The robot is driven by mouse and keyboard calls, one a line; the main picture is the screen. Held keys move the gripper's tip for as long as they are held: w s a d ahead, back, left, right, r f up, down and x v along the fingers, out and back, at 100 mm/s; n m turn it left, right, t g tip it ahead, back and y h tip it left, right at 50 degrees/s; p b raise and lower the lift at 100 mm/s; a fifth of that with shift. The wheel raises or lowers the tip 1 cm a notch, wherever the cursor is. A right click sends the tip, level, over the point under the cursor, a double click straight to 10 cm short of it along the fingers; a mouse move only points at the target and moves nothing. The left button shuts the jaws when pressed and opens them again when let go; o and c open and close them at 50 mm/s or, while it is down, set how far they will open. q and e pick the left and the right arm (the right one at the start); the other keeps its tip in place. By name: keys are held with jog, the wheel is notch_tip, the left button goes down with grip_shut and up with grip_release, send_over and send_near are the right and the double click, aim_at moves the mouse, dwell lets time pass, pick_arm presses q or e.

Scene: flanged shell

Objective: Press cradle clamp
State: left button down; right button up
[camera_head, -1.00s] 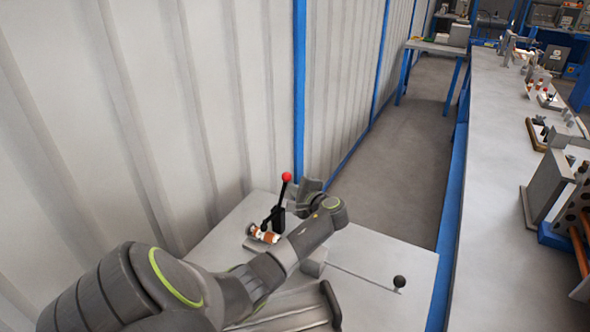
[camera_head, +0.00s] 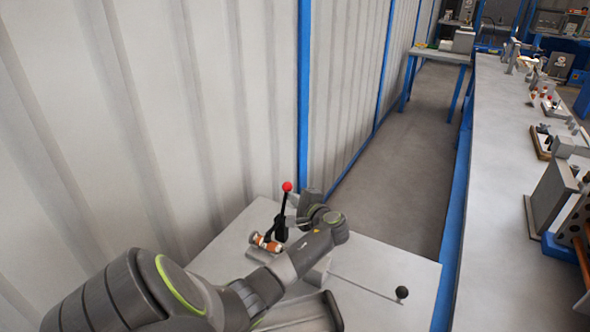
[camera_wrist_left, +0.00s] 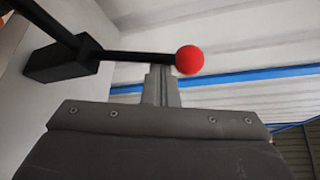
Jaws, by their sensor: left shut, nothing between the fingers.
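The cradle clamp has a black lever (camera_head: 283,209) with a red ball knob (camera_head: 287,187), standing upright on the near table by the wall. A short orange and white part (camera_head: 264,242) lies at the clamp's base. My left gripper (camera_head: 294,199) is beside the upper lever, just below the knob; my wrist partly hides it. In the left wrist view, the shut, empty fingers (camera_wrist_left: 161,80) end at the lever (camera_wrist_left: 138,56), close to the red knob (camera_wrist_left: 189,60). I cannot tell whether they touch it. The lever's black block (camera_wrist_left: 62,60) shows at left. My right gripper is out of view.
The light table (camera_head: 385,252) carries a thin rod with a black ball (camera_head: 402,292) at its right. A corrugated wall (camera_head: 200,110) stands close behind the clamp. A long bench (camera_head: 495,200) with several fixtures runs along the right, with open floor between.

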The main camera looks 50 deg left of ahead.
pick_arm(q)
jog(key=shift+d, duration=0.1)
jog(key=b+v, duration=0.2)
jog(key=v, duration=1.5)
jog(key=shift+d+r, duration=0.1)
